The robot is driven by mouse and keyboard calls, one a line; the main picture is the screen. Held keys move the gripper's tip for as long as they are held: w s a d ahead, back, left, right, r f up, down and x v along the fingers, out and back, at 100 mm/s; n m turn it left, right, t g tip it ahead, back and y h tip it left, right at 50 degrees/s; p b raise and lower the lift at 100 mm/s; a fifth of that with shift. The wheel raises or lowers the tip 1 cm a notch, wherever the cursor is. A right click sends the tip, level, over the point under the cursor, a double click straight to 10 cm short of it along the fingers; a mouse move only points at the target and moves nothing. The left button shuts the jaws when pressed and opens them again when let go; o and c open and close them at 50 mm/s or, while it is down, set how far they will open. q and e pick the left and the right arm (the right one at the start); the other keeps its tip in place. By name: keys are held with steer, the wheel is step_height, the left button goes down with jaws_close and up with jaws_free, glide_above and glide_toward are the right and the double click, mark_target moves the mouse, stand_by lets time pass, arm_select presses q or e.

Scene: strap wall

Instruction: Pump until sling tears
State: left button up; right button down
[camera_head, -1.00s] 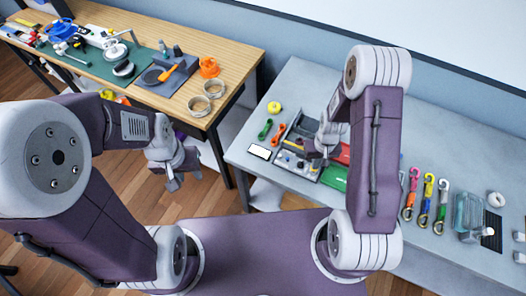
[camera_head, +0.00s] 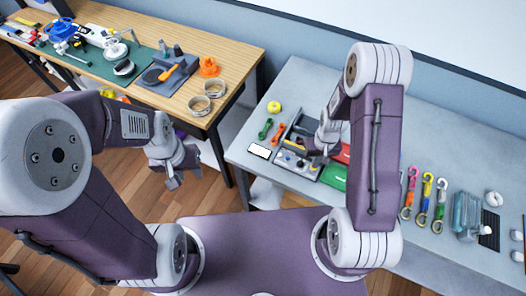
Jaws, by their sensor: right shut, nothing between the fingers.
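My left gripper (camera_head: 182,178) hangs over the floor between the two benches, clear of everything. Its two fingers look spread and empty. My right gripper (camera_head: 316,150) is shut and empty, low over the grey device with small knobs or buttons (camera_head: 297,163) on the grey bench. I cannot tell whether it touches the device, and my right arm hides part of it. Three coloured straps with hooks, pink (camera_head: 411,188), yellow (camera_head: 427,190) and blue-green (camera_head: 440,203), lie side by side on the right of that bench. I cannot make out a mounted sling or a pump handle.
Green (camera_head: 265,128) and orange (camera_head: 278,133) hook pieces and a yellow round piece (camera_head: 274,107) lie left of the device. A clear container (camera_head: 466,213) stands right of the straps. A wooden bench (camera_head: 225,60) at upper left holds tools and rings.

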steer(key=shift+f+b, duration=0.85)
steer(key=shift+f, duration=0.2)
steer(key=shift+r+p, duration=0.95)
steer(key=shift+r, duration=0.2)
step_height(320, 180, up, 6)
steer(key=p, duration=0.5)
steer(key=c, duration=2)
jaws_free()
steer(key=shift+c, duration=0.2)
step_height(320, 180, up, 6)
steer(key=p, duration=0.5)
